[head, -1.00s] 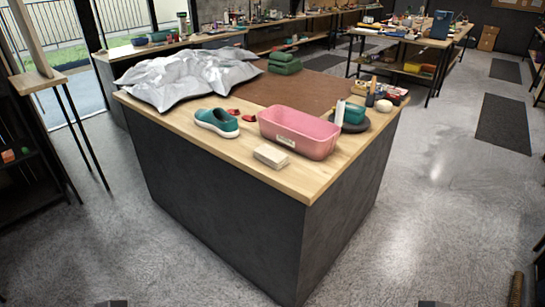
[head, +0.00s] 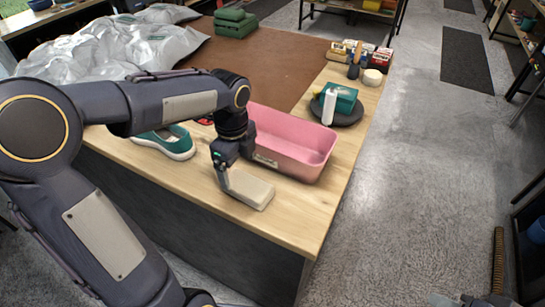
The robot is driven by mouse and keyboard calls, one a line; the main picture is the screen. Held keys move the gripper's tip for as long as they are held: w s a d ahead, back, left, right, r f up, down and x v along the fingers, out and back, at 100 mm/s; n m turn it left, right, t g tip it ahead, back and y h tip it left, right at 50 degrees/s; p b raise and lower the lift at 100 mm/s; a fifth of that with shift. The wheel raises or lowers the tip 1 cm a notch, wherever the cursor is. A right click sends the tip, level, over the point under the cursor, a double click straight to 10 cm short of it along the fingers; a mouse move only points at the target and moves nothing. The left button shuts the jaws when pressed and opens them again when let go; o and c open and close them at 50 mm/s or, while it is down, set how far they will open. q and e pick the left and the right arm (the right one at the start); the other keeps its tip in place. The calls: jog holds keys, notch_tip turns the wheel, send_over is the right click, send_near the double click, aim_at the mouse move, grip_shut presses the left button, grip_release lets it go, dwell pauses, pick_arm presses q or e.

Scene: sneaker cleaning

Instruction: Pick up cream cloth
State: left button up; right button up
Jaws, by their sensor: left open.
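The cream cloth (head: 254,191), a folded beige block, lies near the front edge of the wooden tabletop, in front of the pink bin (head: 296,153). My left gripper (head: 231,184) is open and points down at the cloth's left end. One finger shows along that end; the other is hidden, so I cannot tell whether the cloth lies between them or is touched. Only a small grey piece, perhaps of my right gripper (head: 478,300), shows at the bottom right edge; its jaws cannot be made out.
A teal shoe (head: 170,143) sits left of the bin, partly behind my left arm. Silver bags (head: 100,50) lie at the back left. A dark round tray (head: 348,114) holds a teal box and a white bottle. Green folded items (head: 235,22) lie at the back. The tabletop's front right corner is clear.

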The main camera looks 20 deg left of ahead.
aim_at(244, 183)
pick_arm(q)
jog(key=shift+w+f+m, duration=0.15)
jog(key=shift+w+f, duration=0.1)
jog(key=shift+f, duration=0.4)
jog(key=shift+w+f+m, duration=0.15)
jog(key=shift+w+f, duration=0.1)
jog(key=shift+f, duration=0.35)
jog(key=shift+s+d+f, duration=0.1)
jog(key=shift+d+f, duration=0.05)
jog(key=shift+f, duration=0.2)
notch_tip(244, 183, down, 5)
jog(key=shift+d+r, duration=0.1)
jog(key=shift+d, duration=0.05)
jog(key=c, duration=1.1)
jog(key=shift+o, duration=0.2)
jog(key=shift+r, duration=0.15)
notch_tip(244, 183, up, 4)
jog(key=shift+s+d+f, duration=0.15)
jog(key=shift+f, duration=0.05)
jog(key=s+d+r+b, duration=0.1)
jog(key=s+d+r, duration=0.6)
jog(key=s+r, duration=0.2)
jog(key=shift+s+d, duration=0.35)
jog(key=shift+s, duration=0.75)
